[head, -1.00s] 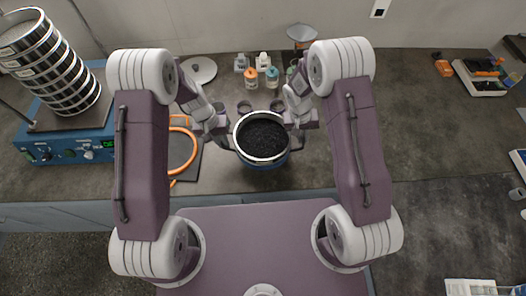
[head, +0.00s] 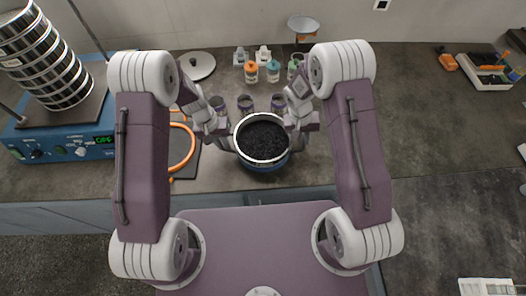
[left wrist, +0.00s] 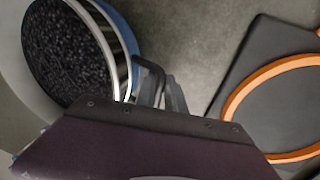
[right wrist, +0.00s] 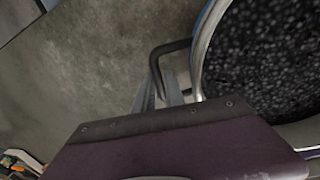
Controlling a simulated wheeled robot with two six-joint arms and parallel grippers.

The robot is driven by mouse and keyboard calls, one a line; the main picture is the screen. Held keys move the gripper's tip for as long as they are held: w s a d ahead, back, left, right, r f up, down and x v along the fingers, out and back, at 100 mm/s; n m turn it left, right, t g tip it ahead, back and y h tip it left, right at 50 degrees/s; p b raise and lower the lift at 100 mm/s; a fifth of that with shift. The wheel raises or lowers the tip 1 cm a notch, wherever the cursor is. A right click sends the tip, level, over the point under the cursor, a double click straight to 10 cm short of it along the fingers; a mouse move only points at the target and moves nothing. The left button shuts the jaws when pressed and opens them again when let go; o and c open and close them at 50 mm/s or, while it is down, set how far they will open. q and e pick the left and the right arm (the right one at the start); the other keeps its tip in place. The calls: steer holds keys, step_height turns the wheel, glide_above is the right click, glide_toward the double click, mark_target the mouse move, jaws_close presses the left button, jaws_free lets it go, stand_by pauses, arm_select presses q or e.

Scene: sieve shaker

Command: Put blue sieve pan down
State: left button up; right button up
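The blue sieve pan (head: 264,167), with a bright metal rim and black grains inside, is level over the front of the worktop, between my grippers. It also shows in the left wrist view (left wrist: 70,55) and the right wrist view (right wrist: 265,50). My left gripper (head: 229,143) is shut on its dark left handle (left wrist: 151,68). My right gripper (head: 298,141) is shut on its right handle (right wrist: 166,50). The fingertips are partly hidden. I cannot tell whether the pan's underside touches the worktop.
The blue shaker (head: 72,148) with a sieve stack (head: 45,62) stands left. An orange ring (head: 188,150) lies on a dark mat beside the pan. Small cups (head: 245,103) and bottles (head: 251,72) stand behind. The worktop (head: 420,130) to the right is largely clear.

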arm_select(q)
steer(key=shift+o, duration=1.1)
steer(key=shift+r, duration=0.15)
arm_select(e)
steer(key=shift+o, duration=1.2)
steer(key=shift+r, duration=0.15)
arm_select(q)
steer(key=shift+a, duration=0.1)
arm_select(e)
steer(key=shift+a, duration=0.1)
arm_select(q)
step_height(320, 180, up, 12)
steer(key=a, duration=0.2)
steer(key=shift+a, duration=0.15)
arm_select(e)
step_height(320, 180, up, 12)
steer(key=a, duration=0.2)
steer(key=shift+w+a, duration=0.15)
